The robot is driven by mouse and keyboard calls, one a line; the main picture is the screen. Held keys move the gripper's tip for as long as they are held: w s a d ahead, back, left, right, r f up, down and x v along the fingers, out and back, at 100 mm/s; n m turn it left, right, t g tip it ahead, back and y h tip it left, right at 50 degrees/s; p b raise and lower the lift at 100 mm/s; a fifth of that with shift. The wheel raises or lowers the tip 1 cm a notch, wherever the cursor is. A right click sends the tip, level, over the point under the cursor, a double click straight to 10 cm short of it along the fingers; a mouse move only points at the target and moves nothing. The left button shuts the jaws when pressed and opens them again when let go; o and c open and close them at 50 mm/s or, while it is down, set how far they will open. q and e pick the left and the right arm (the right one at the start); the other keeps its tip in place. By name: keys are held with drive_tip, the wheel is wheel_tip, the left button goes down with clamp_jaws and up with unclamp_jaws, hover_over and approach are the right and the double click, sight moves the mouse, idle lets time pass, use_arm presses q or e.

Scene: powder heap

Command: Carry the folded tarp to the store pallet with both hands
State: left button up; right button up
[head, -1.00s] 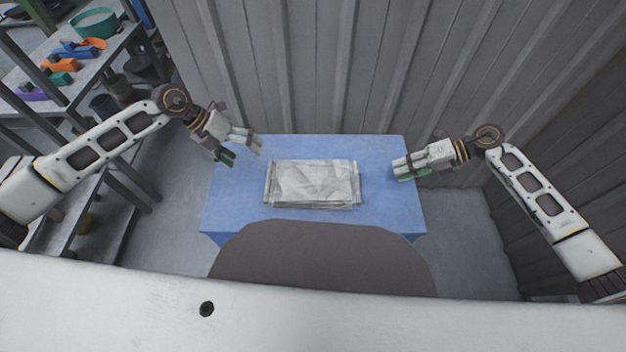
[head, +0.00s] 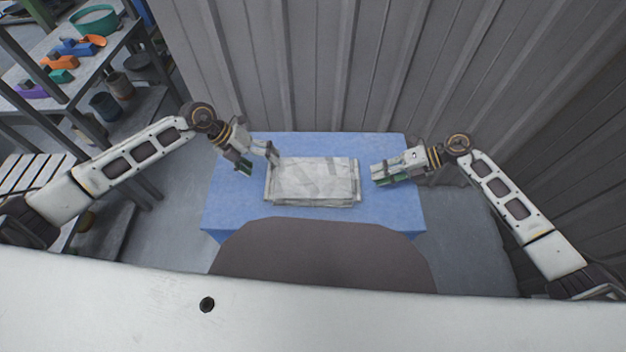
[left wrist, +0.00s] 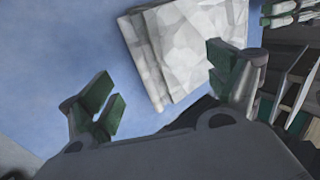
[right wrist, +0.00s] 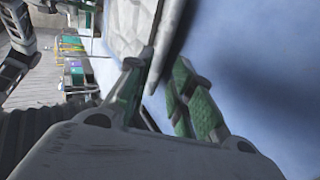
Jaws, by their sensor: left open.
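The folded tarp (head: 312,181), a pale grey, creased, flat bundle, lies on the blue table (head: 230,212). It also shows in the left wrist view (left wrist: 195,45) and the right wrist view (right wrist: 128,28). My left gripper (head: 258,161) is open and empty at the tarp's left end, one finger near its far left corner; its spread fingers (left wrist: 155,95) face the tarp. My right gripper (head: 379,175) is just off the tarp's right end. A pale slatted surface (head: 32,172) at far left may be the store pallet.
A grey corrugated wall (head: 300,70) stands close behind the table. A shelf (head: 75,75) at the upper left holds a green bowl (head: 92,20) and several coloured items. Bare blue tabletop surrounds the tarp. Grey floor (head: 165,215) is clear left of the table.

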sight(278, 173)
use_arm(q)
drive_tip(key=shift+x, duration=3.4)
use_arm(e)
drive_tip(key=shift+x, duration=3.45)
use_arm(q)
drive_tip(key=c, duration=0.7)
use_arm(e)
clamp_jaws()
use_arm(q)
drive_tip(key=c, duration=1)
use_arm(e)
drive_tip(key=shift+r, duration=0.1)
use_arm(q)
drive_tip(key=shift+r, duration=0.2)
use_arm(e)
drive_tip(key=shift+r, duration=0.1)
